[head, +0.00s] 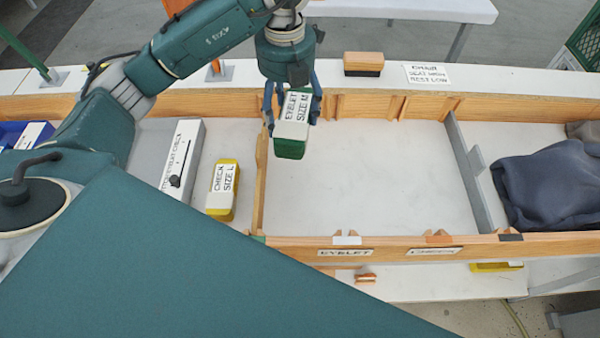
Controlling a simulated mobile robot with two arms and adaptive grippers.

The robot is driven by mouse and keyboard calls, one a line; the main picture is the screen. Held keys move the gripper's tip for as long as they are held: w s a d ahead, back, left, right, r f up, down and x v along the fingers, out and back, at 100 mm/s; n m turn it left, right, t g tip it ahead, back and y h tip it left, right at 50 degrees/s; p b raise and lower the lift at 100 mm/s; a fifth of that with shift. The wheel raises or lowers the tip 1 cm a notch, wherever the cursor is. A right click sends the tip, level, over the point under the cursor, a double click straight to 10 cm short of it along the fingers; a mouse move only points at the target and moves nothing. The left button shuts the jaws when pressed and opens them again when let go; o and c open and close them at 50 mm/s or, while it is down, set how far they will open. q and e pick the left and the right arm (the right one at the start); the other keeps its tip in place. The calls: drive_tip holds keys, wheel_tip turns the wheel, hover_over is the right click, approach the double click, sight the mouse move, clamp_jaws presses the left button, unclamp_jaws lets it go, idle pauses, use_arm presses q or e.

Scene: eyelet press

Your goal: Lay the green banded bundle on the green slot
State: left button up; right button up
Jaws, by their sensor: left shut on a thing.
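The green bundle (290,148) has a white band lettered "EYELET SIZE M". My left gripper (292,118) points down, with its blue fingers on both sides of the bundle, and is shut on it. The bundle hangs over the left part of the wooden-walled tray, near its left divider (260,180). A small green mark (258,239) sits on the tray's front wall at the foot of that divider. I cannot tell a separate green slot beyond this mark. My right gripper is not in view.
The tray's white floor (380,180) is clear. A grey divider (465,170) separates it from dark cloth (550,185) at right. A yellow bundle (222,190) marked "CHECK SIZE L" lies left of it. A wooden brush-like block (363,63) stands behind the back wall.

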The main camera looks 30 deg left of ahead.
use_arm(q)
drive_tip(key=shift+w+a+n, duration=0.1)
drive_tip(key=shift+n, duration=0.5)
drive_tip(key=shift+f, duration=0.3)
drive_tip(key=shift+n, duration=0.3)
wheel_tip(320, 180, down, 14)
drive_tip(key=shift+f, duration=0.25)
wheel_tip(320, 180, down, 5)
drive_tip(key=shift+p, duration=0.35)
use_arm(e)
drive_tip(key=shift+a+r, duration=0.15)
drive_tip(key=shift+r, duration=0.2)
use_arm(q)
drive_tip(key=shift+f, duration=0.2)
drive_tip(key=o, duration=1.4)
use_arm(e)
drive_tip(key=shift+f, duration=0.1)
